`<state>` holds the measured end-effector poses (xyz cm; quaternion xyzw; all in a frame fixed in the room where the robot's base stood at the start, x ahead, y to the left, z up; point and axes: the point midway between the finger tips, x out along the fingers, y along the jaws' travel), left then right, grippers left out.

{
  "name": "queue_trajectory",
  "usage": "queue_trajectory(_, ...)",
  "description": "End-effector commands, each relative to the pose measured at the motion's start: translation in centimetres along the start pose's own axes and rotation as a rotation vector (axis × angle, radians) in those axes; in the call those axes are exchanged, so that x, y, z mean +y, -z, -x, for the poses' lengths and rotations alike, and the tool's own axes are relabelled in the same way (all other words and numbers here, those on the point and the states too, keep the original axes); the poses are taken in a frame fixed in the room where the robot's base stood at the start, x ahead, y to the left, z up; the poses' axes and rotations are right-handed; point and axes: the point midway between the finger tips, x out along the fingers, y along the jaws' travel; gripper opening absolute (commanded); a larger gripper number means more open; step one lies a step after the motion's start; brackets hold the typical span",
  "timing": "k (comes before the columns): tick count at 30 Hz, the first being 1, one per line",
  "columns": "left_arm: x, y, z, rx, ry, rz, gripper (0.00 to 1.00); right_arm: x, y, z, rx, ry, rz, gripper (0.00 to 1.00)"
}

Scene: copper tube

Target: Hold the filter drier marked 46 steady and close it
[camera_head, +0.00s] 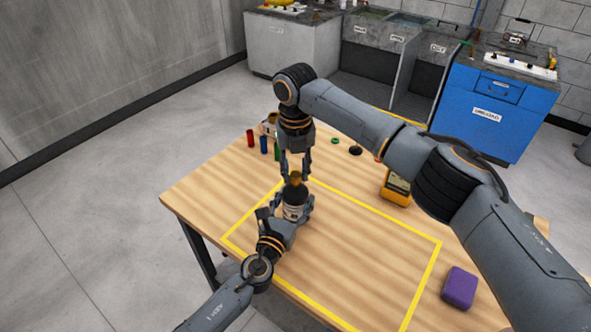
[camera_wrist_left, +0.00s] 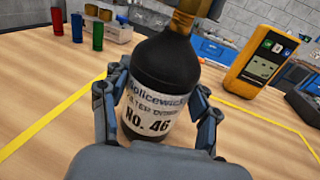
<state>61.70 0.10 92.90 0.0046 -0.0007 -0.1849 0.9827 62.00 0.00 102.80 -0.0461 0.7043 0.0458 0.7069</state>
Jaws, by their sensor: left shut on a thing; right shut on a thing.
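The filter drier (camera_head: 293,204) is a dark bottle-shaped body with a white label. It stands upright on the wooden table inside the yellow outline. My right gripper (camera_head: 295,172) points down from above and is shut on a small brass-coloured cap (camera_head: 295,178) at the top of the drier. Whether the cap is seated on the neck is hidden.
Red, blue and green cylinders (camera_head: 264,144) stand at the table's back left. A yellow meter (camera_head: 396,189) stands right of the drier, and a purple block (camera_head: 460,287) lies at the right. The outlined area (camera_head: 350,260) right of the drier is clear. A blue cabinet (camera_head: 490,110) stands behind.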

Motion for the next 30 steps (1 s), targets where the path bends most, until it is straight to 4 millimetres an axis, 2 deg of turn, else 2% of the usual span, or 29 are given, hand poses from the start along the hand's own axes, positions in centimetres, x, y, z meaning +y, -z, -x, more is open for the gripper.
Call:
queue_trajectory(5,0.01,0.04,0.02,0.001,0.000,-0.001,0.00,0.10,0.03,-0.07,0.002,-0.002,-0.253,0.00)
queue_trajectory(30,-0.02,0.03,0.02,0.000,0.000,-0.002,0.00,0.09,-0.02,-0.15,0.009,0.002,-2.028,0.00)
